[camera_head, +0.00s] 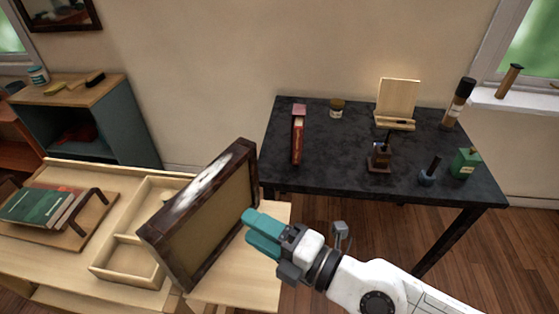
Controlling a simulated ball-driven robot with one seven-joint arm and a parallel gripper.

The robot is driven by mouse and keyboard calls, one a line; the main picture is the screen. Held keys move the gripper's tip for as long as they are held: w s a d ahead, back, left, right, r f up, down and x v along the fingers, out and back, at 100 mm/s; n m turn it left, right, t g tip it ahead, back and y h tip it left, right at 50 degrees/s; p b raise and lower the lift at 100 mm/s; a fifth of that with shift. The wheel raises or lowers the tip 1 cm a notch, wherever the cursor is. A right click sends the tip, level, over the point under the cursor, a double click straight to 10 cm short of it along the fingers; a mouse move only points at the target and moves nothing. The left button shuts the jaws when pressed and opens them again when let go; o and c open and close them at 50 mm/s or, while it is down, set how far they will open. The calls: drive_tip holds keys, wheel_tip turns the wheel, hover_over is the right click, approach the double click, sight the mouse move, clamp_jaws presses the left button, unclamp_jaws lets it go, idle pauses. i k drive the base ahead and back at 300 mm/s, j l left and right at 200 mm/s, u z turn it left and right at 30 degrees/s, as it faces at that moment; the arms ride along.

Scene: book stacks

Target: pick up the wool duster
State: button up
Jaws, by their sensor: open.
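I cannot make out a wool duster for certain. A pale whitish patch (200,180) shows on the upper side of a tilted, dark-framed panel (205,235); I cannot tell whether it is wool, paint or glare. My gripper (250,226), with teal fingers, is at the right side of this panel and overlaps its edge in the picture. I cannot tell whether they touch. My gripper is open, and nothing is seen held in it.
The black table (350,168) holds a red book-like item (298,138), a jar (337,108), a small easel (398,100) and bottles. The pale desk (60,170) holds a divided tray (125,262) and books (40,207). A teal shelf (130,120) stands behind.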

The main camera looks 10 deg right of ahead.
sight(428, 177)
drive_tip(key=i+l+z, duration=0.15)
drive_tip(key=i+l, duration=0.85)
drive_tip(key=i, duration=0.15)
